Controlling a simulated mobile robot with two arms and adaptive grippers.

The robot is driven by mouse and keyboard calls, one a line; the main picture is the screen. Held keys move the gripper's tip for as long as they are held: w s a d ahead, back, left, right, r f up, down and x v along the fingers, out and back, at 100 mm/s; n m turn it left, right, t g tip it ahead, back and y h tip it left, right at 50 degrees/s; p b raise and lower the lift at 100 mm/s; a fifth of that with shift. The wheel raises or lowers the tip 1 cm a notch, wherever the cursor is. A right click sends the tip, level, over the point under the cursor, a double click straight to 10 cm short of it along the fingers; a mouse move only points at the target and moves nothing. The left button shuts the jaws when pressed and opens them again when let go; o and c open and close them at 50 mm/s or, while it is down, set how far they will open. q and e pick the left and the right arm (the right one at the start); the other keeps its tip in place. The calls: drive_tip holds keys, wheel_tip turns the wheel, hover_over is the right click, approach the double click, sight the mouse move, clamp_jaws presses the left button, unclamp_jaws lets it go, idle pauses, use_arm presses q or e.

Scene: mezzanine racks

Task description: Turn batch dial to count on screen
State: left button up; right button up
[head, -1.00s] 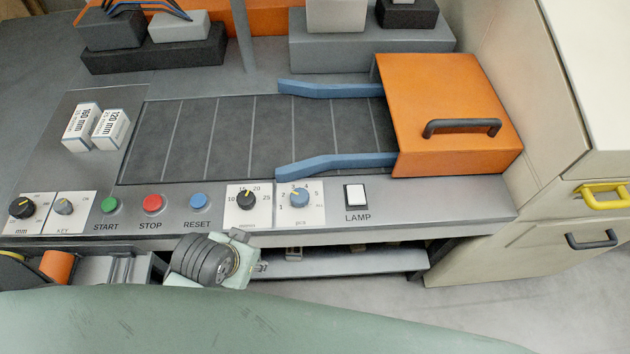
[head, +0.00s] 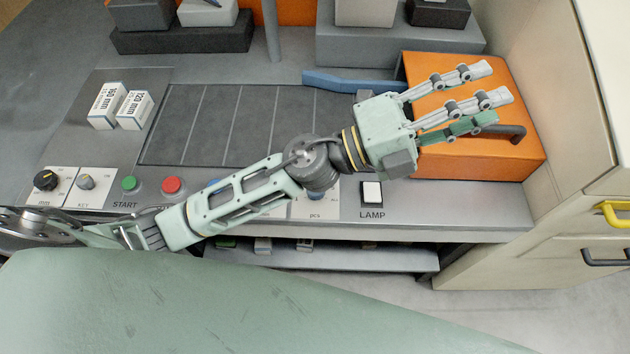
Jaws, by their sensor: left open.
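The batch dial plate (head: 318,209), marked pcs, is on the front panel left of the LAMP switch. My arm covers most of it, so the blue knob's setting cannot be read. My left gripper (head: 488,96) is open and empty, its fingers spread and pointing right, above the orange cover and its dark handle. It is up and to the right of the pcs dial, apart from it. No screen showing a count is in view. My right gripper is not in view.
The orange cover (head: 480,160) and a blue guide rail (head: 345,83) stand at the belt's right end. Two small boxes (head: 105,106) lie at left. The mm dial (head: 46,180), KEY switch (head: 86,182), START button (head: 129,183) and LAMP switch (head: 371,192) line the panel.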

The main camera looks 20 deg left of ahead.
use_arm(q)
drive_tip(key=s+d+f+m+g, duration=0.3)
drive_tip(key=s+d+m+g, duration=0.1)
drive_tip(key=m+g, duration=0.3)
drive_tip(key=m+g+y, duration=0.3)
drive_tip(key=m+y, duration=0.6)
drive_tip(key=y, duration=1.1)
approach(316, 192)
drive_tip(key=shift+w+a+f, duration=0.5)
drive_tip(key=shift+w+f, duration=0.25)
drive_tip(key=shift+w, duration=0.15)
wheel_tip(316, 192, down, 7)
drive_tip(key=p, duration=0.3)
drive_tip(key=shift+r, duration=0.15)
drive_tip(key=shift+f, duration=0.45)
drive_tip(key=shift+c, duration=0.5)
